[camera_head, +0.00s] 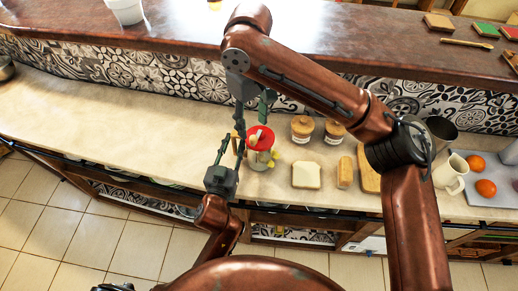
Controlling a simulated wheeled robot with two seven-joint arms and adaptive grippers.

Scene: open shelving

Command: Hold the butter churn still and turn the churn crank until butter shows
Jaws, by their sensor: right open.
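The butter churn (259,160) stands upright on the pale counter, a clear jar with a red lid (262,131). A small pale knob, perhaps the end of the crank, shows on the lid; the rest of the crank is hard to make out. My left gripper (231,144) is close to the left side of the churn; whether its fingers touch or close on the jar is unclear. My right gripper (251,117) hangs down from above with its fingers apart, over the lid, and holds nothing that I can see. Butter inside cannot be made out.
Right of the churn lie a bread slice (306,175) and a tan block (345,172). Two small jars (302,128) stand behind. A white pitcher (450,174) and a tray (479,197) with oranges are further right. The counter (110,130) left is clear.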

